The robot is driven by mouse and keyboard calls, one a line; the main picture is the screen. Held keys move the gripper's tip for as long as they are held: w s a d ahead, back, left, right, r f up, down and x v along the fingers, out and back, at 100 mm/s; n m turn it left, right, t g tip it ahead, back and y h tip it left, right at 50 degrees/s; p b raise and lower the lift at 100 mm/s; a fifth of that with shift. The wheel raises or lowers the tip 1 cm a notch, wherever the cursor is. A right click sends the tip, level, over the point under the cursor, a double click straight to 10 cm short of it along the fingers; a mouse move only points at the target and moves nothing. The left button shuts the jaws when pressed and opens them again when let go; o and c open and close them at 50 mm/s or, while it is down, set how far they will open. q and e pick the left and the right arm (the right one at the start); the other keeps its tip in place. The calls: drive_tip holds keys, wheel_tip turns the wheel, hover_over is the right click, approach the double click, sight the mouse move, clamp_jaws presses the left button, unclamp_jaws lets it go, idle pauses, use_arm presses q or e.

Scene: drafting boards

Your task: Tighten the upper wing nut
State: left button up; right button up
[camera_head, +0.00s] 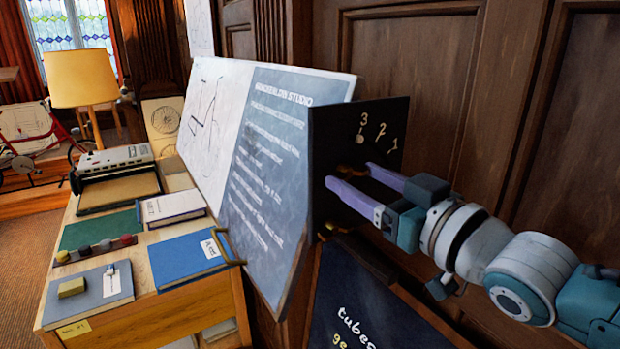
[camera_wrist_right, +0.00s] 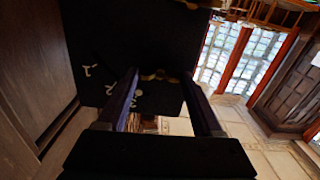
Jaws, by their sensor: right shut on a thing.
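My right gripper (camera_head: 350,174) reaches in from the right with its two purple fingers at the black panel (camera_head: 335,130). It is shut on the upper wing nut, a brass-coloured part (camera_head: 346,171) mostly hidden by the fingers. The wing nut also shows dimly between the fingers in the right wrist view (camera_wrist_right: 156,76). The black panel carries the white figures 3, 2 and 1 and a small pale round mark or knob (camera_head: 360,139) above the fingers. A second brass-coloured part (camera_head: 327,230) sits lower at the panel's edge. My left gripper is not in view.
The tilted drawing board (camera_head: 265,150) with chalk writing stands left of the panel. A dark sign (camera_head: 360,310) is below my right gripper. A wooden desk (camera_head: 190,312) holds books, a lamp (camera_head: 85,80) and a typewriter-like machine (camera_head: 115,160). Wood panelling (camera_head: 420,60) closes off the back.

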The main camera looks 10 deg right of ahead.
drive_tip(key=shift+m, duration=0.6)
drive_tip(key=o, duration=1.4)
drive_tip(key=shift+c, duration=0.2)
drive_tip(key=b+v, duration=0.2)
drive_tip(key=v, duration=0.8)
drive_tip(key=shift+a, duration=0.1)
